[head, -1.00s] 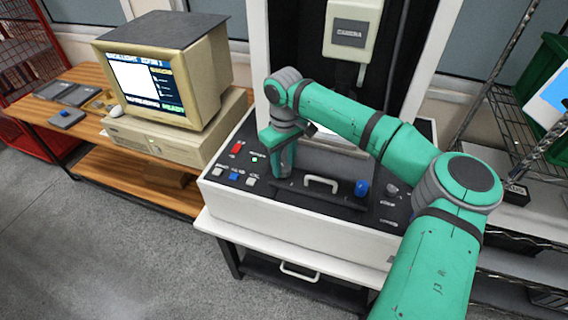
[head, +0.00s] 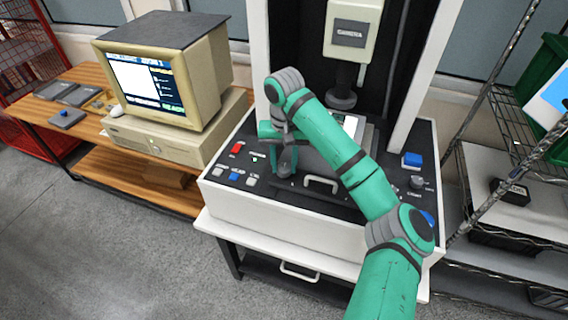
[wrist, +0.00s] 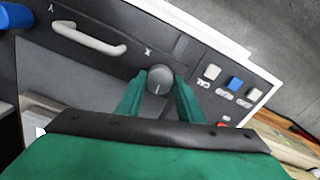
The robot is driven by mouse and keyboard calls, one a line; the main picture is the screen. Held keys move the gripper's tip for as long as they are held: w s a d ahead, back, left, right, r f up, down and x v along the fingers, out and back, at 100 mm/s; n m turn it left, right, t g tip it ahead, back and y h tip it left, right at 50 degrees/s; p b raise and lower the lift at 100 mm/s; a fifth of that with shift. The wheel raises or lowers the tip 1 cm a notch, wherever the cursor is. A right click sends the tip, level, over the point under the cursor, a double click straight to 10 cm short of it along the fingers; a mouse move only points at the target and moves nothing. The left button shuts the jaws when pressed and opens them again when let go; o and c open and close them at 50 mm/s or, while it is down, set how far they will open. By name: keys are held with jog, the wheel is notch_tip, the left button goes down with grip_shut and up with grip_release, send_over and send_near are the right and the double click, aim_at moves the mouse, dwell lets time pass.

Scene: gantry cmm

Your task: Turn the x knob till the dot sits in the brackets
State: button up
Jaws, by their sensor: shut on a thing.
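The x knob (wrist: 158,80) is a round grey knob with a pale pointer line, beside the letter X on the dark panel in the wrist view. My gripper (wrist: 160,88) has one green finger on each side of the knob and is shut on it. The monitor (head: 146,80) is lit, with a pale area and a dark blue side column. The dot and brackets are too small to make out.
A pale bar handle (head: 321,184) is beside the knob. White and blue buttons (head: 234,176) and a red switch (head: 237,148) are to the left. The camera head (head: 352,30) hangs above the stage. A wire shelf (head: 505,190) stands at the right.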

aim_at(284, 167)
jog(key=shift+m, duration=0.8)
jog(key=o, duration=1.1)
notch_tip(284, 167, up, 11)
jog(key=shift+f, duration=0.1)
